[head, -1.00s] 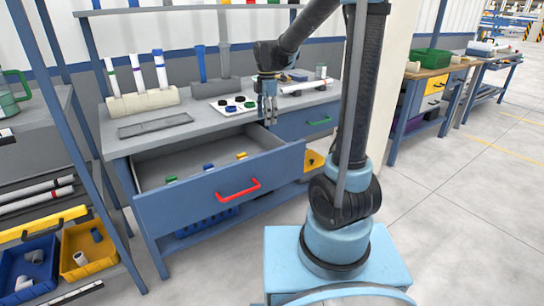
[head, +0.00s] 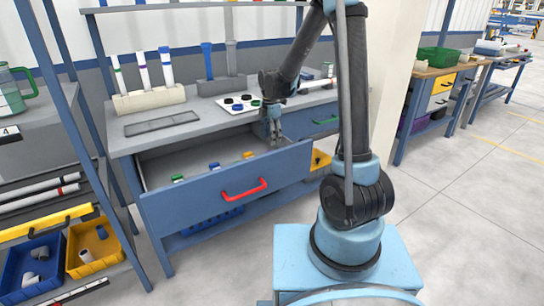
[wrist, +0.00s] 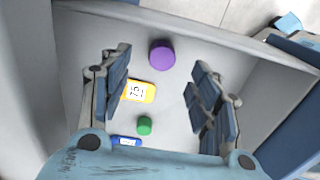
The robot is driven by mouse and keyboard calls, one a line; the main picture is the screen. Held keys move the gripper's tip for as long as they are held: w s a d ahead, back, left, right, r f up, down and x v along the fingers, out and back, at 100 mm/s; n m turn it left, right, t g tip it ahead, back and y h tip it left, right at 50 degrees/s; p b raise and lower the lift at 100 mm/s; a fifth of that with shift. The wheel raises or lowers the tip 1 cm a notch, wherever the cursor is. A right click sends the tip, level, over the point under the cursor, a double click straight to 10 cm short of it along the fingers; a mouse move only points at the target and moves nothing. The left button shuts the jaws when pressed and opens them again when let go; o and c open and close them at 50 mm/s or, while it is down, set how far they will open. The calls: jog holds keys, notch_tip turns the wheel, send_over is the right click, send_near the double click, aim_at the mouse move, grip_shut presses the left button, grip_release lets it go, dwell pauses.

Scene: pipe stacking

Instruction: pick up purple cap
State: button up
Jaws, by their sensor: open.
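The purple cap (wrist: 161,54) lies on the floor of the open drawer in the wrist view, near the drawer's far wall. It is not seen in the head view, where the drawer front and my arm hide that part. My gripper (wrist: 165,95) is open and empty above the drawer, with the purple cap ahead of and between its spread fingers. In the head view my gripper (head: 275,139) is at the right end of the open drawer (head: 228,196), pointing down.
A green cap (wrist: 145,126), a yellow labelled item (wrist: 139,91) and a blue labelled item (wrist: 126,141) also lie in the drawer. Drawer walls rise close on both sides. A white tray (head: 222,104) of caps and a pipe holder (head: 150,98) stand on the bench.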

jog(key=shift+s+a+f, duration=0.1)
jog(key=shift+s+f, duration=0.05)
jog(key=shift+f, duration=1.7)
jog(key=shift+s+a+f, duration=0.1)
jog(key=shift+s+f, duration=0.05)
jog(key=shift+f, duration=1.7)
jog(key=c, duration=0.9)
jog(key=shift+o, duration=0.2)
